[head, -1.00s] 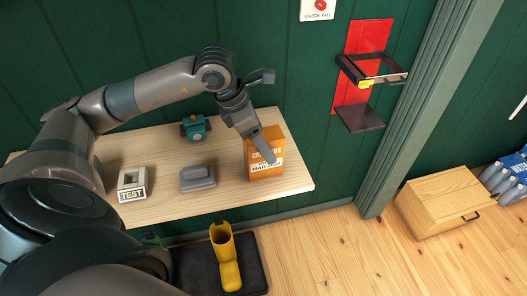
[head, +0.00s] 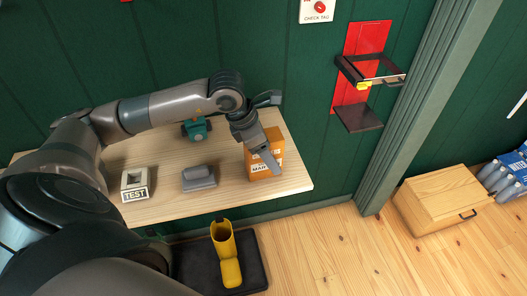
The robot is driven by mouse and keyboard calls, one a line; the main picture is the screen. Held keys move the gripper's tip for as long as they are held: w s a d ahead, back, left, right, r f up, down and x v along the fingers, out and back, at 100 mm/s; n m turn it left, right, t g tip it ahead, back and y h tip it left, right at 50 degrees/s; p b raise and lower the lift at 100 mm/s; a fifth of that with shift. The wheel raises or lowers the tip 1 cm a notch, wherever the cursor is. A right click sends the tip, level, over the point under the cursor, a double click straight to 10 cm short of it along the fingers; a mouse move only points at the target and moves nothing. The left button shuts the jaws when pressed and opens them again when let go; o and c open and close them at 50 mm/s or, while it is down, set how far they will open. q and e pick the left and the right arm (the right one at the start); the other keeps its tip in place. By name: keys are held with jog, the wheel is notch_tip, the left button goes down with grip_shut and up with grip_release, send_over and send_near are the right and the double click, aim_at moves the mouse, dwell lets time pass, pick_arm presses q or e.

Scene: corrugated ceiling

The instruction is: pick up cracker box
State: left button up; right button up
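The cracker box appears to be the orange box (head: 275,143) with a white label, standing upright near the right end of the wooden shelf (head: 225,200). My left arm reaches in from the left over the shelf. My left gripper (head: 267,154) points down at the box, with a finger crossing in front of its face and hiding part of the label. I cannot tell whether it touches the box or how far the fingers are apart. My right gripper is not in view.
A teal device (head: 196,128), a grey block (head: 198,178) and a white TEST holder (head: 136,184) are on the shelf. A red wall bracket (head: 351,95) and wooden crate (head: 445,197) are to the right.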

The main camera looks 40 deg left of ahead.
pick_arm(q)
jog(key=shift+f, duration=0.25)
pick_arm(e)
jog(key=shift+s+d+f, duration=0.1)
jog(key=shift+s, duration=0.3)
pick_arm(q)
jog(key=shift+c, duration=0.4)
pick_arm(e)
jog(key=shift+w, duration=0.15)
pick_arm(q)
jog(key=shift+w, duration=0.1)
jog(key=c, duration=1.3)
jog(key=shift+r, duration=0.15)
